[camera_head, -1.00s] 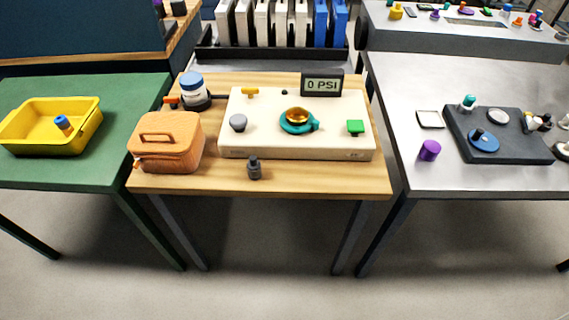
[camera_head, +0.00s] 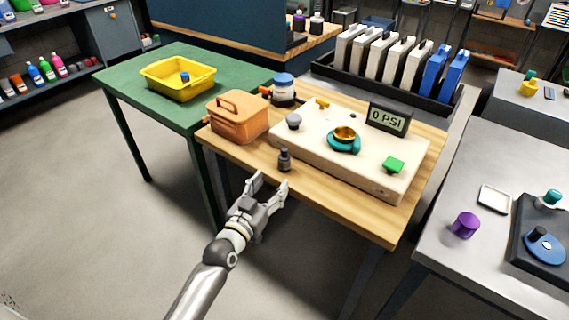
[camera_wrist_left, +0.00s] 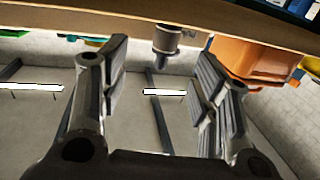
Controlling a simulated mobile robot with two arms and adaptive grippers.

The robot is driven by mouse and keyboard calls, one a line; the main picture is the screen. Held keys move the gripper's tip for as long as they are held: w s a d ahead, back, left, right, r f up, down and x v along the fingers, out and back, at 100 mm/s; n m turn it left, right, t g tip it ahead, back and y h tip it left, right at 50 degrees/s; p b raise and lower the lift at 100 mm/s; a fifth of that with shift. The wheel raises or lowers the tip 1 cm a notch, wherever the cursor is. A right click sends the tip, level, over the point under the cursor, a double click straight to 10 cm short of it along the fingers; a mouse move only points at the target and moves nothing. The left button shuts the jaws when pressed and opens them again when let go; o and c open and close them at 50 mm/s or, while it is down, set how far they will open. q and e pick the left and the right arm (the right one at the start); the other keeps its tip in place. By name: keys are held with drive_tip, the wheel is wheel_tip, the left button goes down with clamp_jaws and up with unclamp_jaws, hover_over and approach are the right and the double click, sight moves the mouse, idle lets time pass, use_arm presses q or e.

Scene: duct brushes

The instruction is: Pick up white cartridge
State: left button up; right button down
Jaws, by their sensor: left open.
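Several white upright slabs, which look like the white cartridges (camera_head: 375,50), stand in a black rack (camera_head: 375,92) behind the wooden table in the head view. Blue ones (camera_head: 432,66) stand at the rack's right end. My left gripper (camera_head: 270,184) is open and empty at the front edge of the wooden table, just short of a small dark bottle (camera_head: 285,160). It is far from the rack. In the left wrist view, the open fingers (camera_wrist_left: 160,72) have nothing between them, and the dark bottle (camera_wrist_left: 166,40) shows beyond. The right gripper is not in view.
The wooden table (camera_head: 340,215) holds an orange case (camera_head: 238,118), a white-and-blue jar (camera_head: 283,90) and a cream panel (camera_head: 375,160) with knobs and a PSI display (camera_head: 389,118). A green table (camera_head: 125,75) with a yellow bin (camera_head: 180,88) is left; a grey table (camera_head: 450,265) is right.

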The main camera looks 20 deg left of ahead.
sight(283, 157)
use_arm(q)
drive_tip(key=w, duration=0.4)
drive_tip(key=w+r, duration=0.1)
drive_tip(key=shift+w+d, duration=0.35)
drive_tip(key=shift+w, duration=0.05)
drive_tip(key=shift+w+r, duration=0.2)
drive_tip(key=shift+w, duration=1.1)
drive_tip(key=shift+w+r, duration=0.2)
drive_tip(key=shift+w, duration=1.1)
drive_tip(key=c, duration=1.1)
drive_tip(key=shift+r, duration=0.1)
drive_tip(key=shift+c, duration=0.2)
